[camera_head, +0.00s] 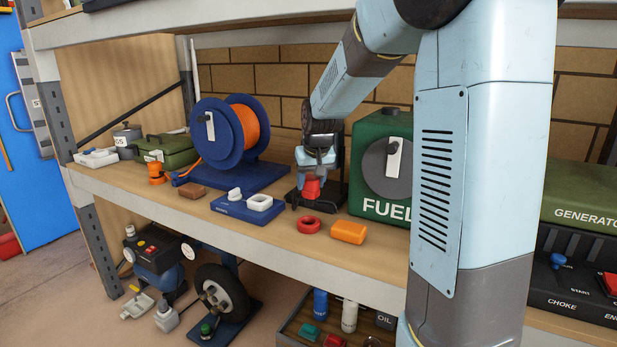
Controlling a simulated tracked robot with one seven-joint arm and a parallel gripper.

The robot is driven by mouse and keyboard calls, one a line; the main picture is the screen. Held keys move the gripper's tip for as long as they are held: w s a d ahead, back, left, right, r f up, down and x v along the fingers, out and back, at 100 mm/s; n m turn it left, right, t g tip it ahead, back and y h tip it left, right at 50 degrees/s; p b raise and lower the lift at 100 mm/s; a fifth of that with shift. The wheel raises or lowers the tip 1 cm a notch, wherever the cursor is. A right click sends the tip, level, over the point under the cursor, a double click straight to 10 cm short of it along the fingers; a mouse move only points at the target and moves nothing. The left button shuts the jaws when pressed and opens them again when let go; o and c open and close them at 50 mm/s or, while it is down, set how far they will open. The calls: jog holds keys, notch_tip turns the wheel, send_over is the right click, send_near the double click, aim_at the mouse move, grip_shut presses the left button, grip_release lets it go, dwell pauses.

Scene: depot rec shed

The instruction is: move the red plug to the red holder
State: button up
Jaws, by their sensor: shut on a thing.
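My gripper (314,166) reaches down over the middle of the shelf and is shut on the red plug (311,188). The plug is held in front of a dark stand (293,196); I cannot tell whether it touches the stand. A red ring-shaped piece (309,232), possibly the red holder, lies on the shelf nearer the front edge, below the plug in the picture. The ring is apart from the gripper.
An orange block (348,233) lies right of the ring. A blue base (243,212) with white pieces stands left. A green fuel can (367,193) is close on the right, and a blue reel (217,141) stands behind left. The shelf (272,239) has bare room along its front edge.

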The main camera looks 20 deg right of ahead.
aim_at(309, 194)
jog(key=shift+a+f, duration=0.2)
jog(key=shift+f, duration=0.5)
jog(key=shift+a+f, duration=0.2)
jog(key=shift+f, duration=1.2)
jog(key=shift+s, duration=0.1)
jog(key=shift+f, duration=1.4)
dwell(0.3)
jog(key=o, duration=1.1)
jog(key=shift+o, duration=0.2)
jog(key=v, duration=1.3)
jog(key=shift+s+r, duration=0.2)
jog(key=shift+r, duration=0.15)
